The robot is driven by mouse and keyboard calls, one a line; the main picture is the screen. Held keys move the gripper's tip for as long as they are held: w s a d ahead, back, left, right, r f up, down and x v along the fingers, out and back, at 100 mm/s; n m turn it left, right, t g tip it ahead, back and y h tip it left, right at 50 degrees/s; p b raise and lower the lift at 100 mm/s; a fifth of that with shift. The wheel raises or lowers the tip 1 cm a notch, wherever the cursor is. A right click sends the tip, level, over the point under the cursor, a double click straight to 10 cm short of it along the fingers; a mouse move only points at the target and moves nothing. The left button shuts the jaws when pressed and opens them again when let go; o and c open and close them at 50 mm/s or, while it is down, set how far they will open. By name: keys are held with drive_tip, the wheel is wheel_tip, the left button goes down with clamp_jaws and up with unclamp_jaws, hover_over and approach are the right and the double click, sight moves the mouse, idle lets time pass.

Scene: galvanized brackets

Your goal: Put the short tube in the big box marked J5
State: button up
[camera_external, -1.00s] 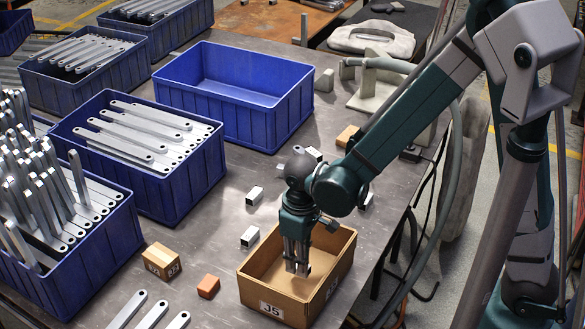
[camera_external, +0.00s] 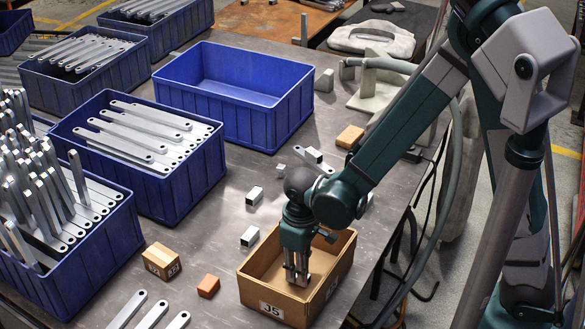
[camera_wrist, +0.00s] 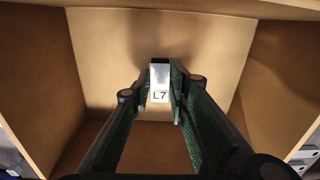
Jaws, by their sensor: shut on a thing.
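The short tube (camera_wrist: 159,80) is a light grey metal piece with an L7 label, held between the fingertips of my gripper (camera_wrist: 160,85) in the wrist view. My gripper (camera_external: 297,276) points down inside the open cardboard box marked J5 (camera_external: 255,290) in the external view. The box's brown walls and floor (camera_wrist: 165,35) surround the fingers and tube in the wrist view. In the external view the tube is hardly distinguishable from the fingertips, and I cannot tell whether it touches the box floor.
Other short square tubes lie on the table, at the box's left (camera_external: 249,237) and further back (camera_external: 254,195). A small carton (camera_external: 161,260) and an orange block (camera_external: 208,287) stand left of the box. Blue bins fill the left, and an empty blue bin (camera_external: 190,90) stands behind.

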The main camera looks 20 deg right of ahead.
drive_tip(key=shift+f, duration=0.15)
drive_tip(key=o, duration=0.9)
drive_tip(key=shift+r+p, duration=1.7)
drive_tip(key=shift+r, duration=4.5)
drive_tip(key=shift+d+r, duration=0.1)
